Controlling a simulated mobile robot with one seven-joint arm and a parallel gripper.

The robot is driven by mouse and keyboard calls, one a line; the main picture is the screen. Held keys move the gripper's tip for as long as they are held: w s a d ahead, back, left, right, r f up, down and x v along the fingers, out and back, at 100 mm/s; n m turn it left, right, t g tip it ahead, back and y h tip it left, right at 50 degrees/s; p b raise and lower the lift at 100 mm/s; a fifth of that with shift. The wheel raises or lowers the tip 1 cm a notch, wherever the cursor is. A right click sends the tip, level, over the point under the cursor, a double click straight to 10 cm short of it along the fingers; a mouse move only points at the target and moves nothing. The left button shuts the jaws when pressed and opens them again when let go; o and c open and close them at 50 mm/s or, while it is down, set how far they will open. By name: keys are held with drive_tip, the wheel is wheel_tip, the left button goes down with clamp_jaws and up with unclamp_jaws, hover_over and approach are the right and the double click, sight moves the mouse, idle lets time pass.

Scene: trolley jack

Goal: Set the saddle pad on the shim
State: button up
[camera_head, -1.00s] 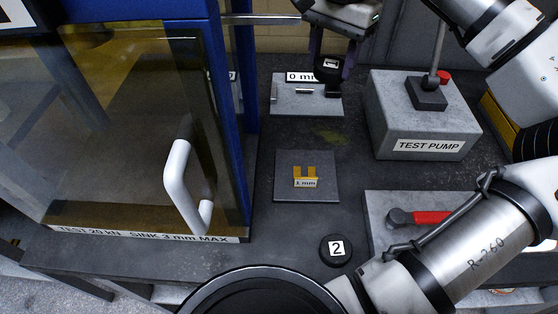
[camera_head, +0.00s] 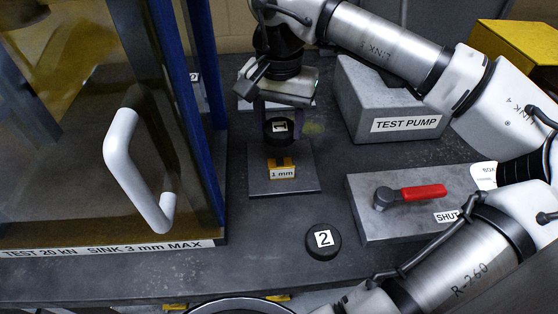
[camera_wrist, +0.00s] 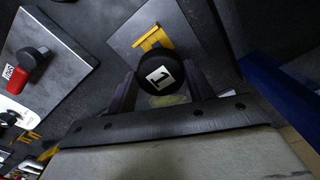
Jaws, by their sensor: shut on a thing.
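A round black saddle pad with a white "1" label (camera_head: 279,127) is between the fingers of my gripper (camera_head: 283,132), which is shut on it. In the wrist view the pad (camera_wrist: 162,76) sits between both fingers, label facing the camera. The yellow shim marked "1 mm" (camera_head: 281,169) lies on a grey plate (camera_head: 300,184). In the head view, the pad appears just behind and above the shim. In the wrist view the shim (camera_wrist: 152,40) shows beyond the pad, which partly covers it. The exact height of the pad over the plate is hard to tell.
A second black pad marked "2" (camera_head: 323,240) lies on the bench in front. The test pump (camera_head: 395,115) and a red-handled shut-off block (camera_head: 410,212) stand on the right. The glazed door with a white handle (camera_head: 135,165) is on the left.

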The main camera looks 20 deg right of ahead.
sight(279, 146)
drive_tip(key=shift+f+b, duration=1.8)
drive_tip(key=shift+f, duration=1.55)
drive_tip(key=shift+f+b, duration=0.5)
drive_tip(key=o, duration=1)
drive_tip(key=shift+r, duration=0.1)
drive_tip(key=shift+r+p, duration=0.65)
drive_tip(key=shift+r, duration=0.05)
wheel_tip(279, 146, up, 12)
drive_tip(key=shift+f, duration=0.25)
